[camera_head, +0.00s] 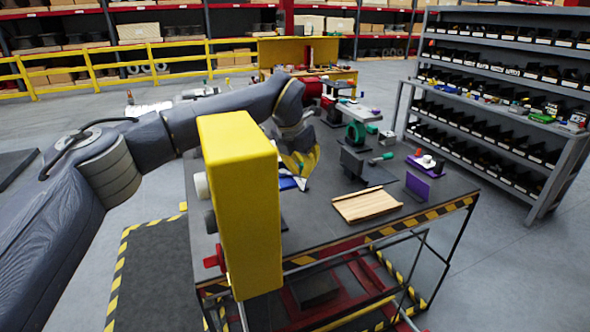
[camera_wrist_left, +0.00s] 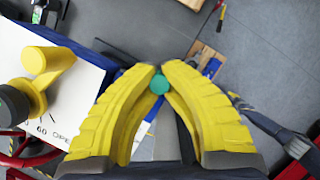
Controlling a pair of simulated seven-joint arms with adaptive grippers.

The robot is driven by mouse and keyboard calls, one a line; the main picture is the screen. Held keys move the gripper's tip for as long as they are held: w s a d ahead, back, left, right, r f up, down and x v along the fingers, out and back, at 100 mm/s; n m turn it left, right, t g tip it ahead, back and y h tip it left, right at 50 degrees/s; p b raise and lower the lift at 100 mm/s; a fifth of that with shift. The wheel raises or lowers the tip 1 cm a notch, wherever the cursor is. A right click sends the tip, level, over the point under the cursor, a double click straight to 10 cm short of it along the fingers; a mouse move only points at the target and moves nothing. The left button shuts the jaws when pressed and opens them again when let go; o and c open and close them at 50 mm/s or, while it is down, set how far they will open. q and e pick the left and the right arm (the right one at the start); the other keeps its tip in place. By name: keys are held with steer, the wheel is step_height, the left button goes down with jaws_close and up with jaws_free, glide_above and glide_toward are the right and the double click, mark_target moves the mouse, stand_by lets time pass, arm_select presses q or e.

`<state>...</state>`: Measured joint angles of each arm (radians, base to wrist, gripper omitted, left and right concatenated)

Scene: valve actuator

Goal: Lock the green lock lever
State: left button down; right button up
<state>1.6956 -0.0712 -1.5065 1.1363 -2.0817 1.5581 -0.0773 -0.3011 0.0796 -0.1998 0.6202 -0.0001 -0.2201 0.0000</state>
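The valve actuator is a tall yellow box (camera_head: 240,200) in the foreground of the head view, with white, grey and red knobs on its left side. In the left wrist view a white panel (camera_wrist_left: 70,75) with printed numbers carries a yellow handle (camera_wrist_left: 45,65) at the left. A round green end, seemingly of the green lock lever (camera_wrist_left: 159,84), sits between my yellow fingertips. My left gripper (camera_wrist_left: 160,70) is nearly closed, its fingers against both sides of the green end. In the head view my left gripper (camera_head: 302,165) is right of the box. My right gripper is not visible.
A dark workbench (camera_head: 325,220) with striped edges holds a wooden board (camera_head: 366,204), a purple plate (camera_head: 417,186) and other parts. A grey bin shelf (camera_head: 500,100) stands at the right. A yellow railing (camera_head: 90,67) runs at the back left.

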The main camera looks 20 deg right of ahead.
arm_select(q)
steer(key=shift+w+r, duration=0.15)
steer(key=shift+r, duration=0.05)
stand_by(0.4)
steer(key=c, duration=1.3)
jaws_free()
steer(key=shift+d+f, duration=0.1)
steer(key=shift+f, duration=0.05)
steer(key=v, duration=1.2)
steer(key=shift+s+d, duration=0.1)
steer(key=shift+s, duration=0.1)
